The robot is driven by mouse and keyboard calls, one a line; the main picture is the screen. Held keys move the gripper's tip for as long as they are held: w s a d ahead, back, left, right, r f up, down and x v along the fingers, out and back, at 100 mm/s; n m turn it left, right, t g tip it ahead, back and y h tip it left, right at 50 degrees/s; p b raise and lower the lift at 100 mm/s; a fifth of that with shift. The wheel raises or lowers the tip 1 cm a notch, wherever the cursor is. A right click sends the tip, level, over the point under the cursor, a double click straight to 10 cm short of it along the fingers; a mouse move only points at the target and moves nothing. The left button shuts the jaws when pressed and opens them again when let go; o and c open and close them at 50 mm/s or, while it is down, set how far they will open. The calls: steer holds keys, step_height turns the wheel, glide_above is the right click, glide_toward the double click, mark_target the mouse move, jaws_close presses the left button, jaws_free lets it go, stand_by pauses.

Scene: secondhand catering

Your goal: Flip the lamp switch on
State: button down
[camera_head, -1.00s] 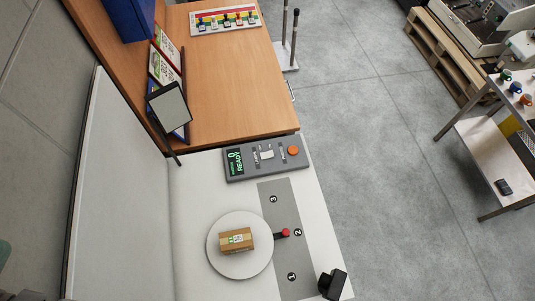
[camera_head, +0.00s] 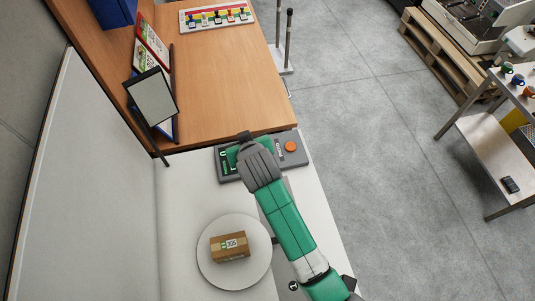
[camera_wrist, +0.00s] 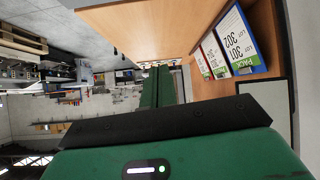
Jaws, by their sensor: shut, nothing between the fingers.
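A grey control console (camera_head: 303,158) with a green display and an orange round button (camera_head: 291,147) lies at the far end of the white worktop, by the wooden table. Its white rocker switch, the likely lamp switch, is hidden under my arm now. A dark flat panel on a stand (camera_head: 152,101), possibly the lamp, stands at the left. My gripper (camera_head: 243,140) is over the console's left and middle part, pointing toward the wooden table. Its slim green fingers (camera_wrist: 163,86) look together and empty in the wrist view. Contact with the console cannot be told.
A round white turntable (camera_head: 211,271) carries a cardboard box (camera_head: 230,246) labelled 305. Binders (camera_head: 152,45) stand behind the panel; they also show in the wrist view (camera_wrist: 236,40). A rack of coloured pieces (camera_head: 216,16) lies at the wooden table's far end.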

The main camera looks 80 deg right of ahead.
steer(key=s+d+f+m+g, duration=0.1)
steer(key=s+f+g, duration=0.1)
steer(key=s+f, duration=0.4)
steer(key=shift+s+d+f+y, duration=0.3)
steer(key=shift+f+y, duration=0.1)
steer(key=shift+f, duration=0.1)
steer(key=b+x, duration=0.1)
steer(key=x, duration=0.9)
steer(key=shift+w+d+f+b, duration=0.1)
steer(key=shift+d+f+b, duration=0.05)
steer(key=shift+b, duration=0.15)
steer(key=shift+s+f, duration=0.25)
steer(key=shift+f, duration=1.5)
